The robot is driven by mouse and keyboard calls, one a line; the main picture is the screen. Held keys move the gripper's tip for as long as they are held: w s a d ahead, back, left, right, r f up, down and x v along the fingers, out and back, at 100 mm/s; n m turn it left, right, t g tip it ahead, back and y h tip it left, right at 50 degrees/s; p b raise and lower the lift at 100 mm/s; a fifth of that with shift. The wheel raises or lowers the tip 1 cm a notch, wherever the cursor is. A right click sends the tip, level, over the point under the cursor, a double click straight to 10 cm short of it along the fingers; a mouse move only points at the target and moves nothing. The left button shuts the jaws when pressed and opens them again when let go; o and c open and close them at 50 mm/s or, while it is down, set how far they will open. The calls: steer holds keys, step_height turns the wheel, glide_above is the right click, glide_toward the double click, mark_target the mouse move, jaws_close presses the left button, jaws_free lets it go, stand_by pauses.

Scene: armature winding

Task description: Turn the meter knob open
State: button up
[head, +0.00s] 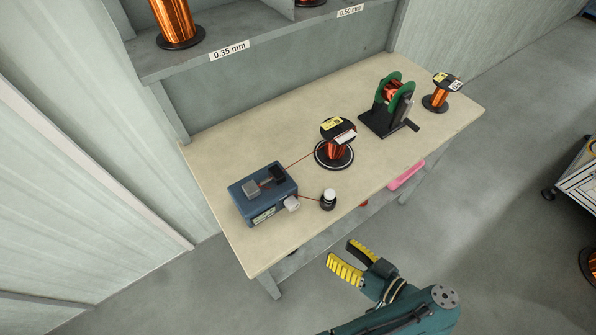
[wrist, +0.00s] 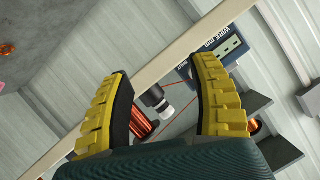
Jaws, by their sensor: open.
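The meter (head: 262,193) is a dark blue box on the left part of the table, with a label on its front and two blocks on top. A pale grey knob (head: 291,203) sticks out at its front right corner. My gripper (head: 340,251) is open and empty, in front of the table edge, apart from the meter and knob. In the wrist view its yellow fingers (wrist: 167,76) are spread wide. The meter's label face (wrist: 222,45) shows beyond the right finger there. I cannot make out the knob in that view; the finger may hide it.
A small black and white cylinder (head: 328,199) stands right of the knob; it also shows between the fingers (wrist: 158,98). A copper wire spool (head: 335,150), a green-rimmed spool stand (head: 392,105) and another spool (head: 438,98) stand further right. The table's front left (head: 250,258) is bare.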

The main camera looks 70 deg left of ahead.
steer(key=p, duration=0.7)
glide_toward(296, 207)
steer(key=b+x, duration=1)
steer(key=b, duration=0.3)
steer(key=shift+s+a+f+b, duration=0.1)
steer(key=shift+s+a+b, duration=0.15)
steer(key=shift+b, duration=0.1)
jaws_close()
